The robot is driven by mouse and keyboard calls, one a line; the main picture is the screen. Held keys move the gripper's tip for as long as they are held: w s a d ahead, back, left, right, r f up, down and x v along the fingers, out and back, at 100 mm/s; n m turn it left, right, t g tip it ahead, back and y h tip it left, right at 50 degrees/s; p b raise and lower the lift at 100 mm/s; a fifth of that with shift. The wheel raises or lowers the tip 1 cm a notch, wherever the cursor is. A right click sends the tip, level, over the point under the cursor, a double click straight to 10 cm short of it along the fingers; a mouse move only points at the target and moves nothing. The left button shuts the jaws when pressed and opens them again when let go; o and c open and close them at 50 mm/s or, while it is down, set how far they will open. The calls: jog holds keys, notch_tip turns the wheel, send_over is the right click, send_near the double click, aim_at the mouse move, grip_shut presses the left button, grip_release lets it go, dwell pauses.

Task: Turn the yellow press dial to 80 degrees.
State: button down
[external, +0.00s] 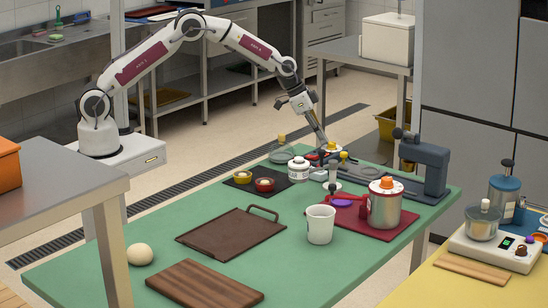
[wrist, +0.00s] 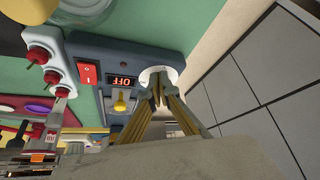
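The press (external: 424,165) is a blue-grey machine at the far right end of the green table. Beside these is a white round plate (wrist: 152,70). My gripper (wrist: 158,84) has its fingertips close together over this plate. In the external view a yellow dial (external: 331,148) shows right at my fingertips. The fingers hide most of the dial, its angle, and whether they grip it.
The table's front left holds a brown tray (external: 230,234) and a wooden board (external: 203,286).

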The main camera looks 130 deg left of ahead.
jog(key=shift+s+d+f, duration=0.1)
jog(key=shift+s+d, duration=0.05)
jog(key=shift+s, duration=0.25)
dwell(0.3)
jog(key=shift+r, duration=3.05)
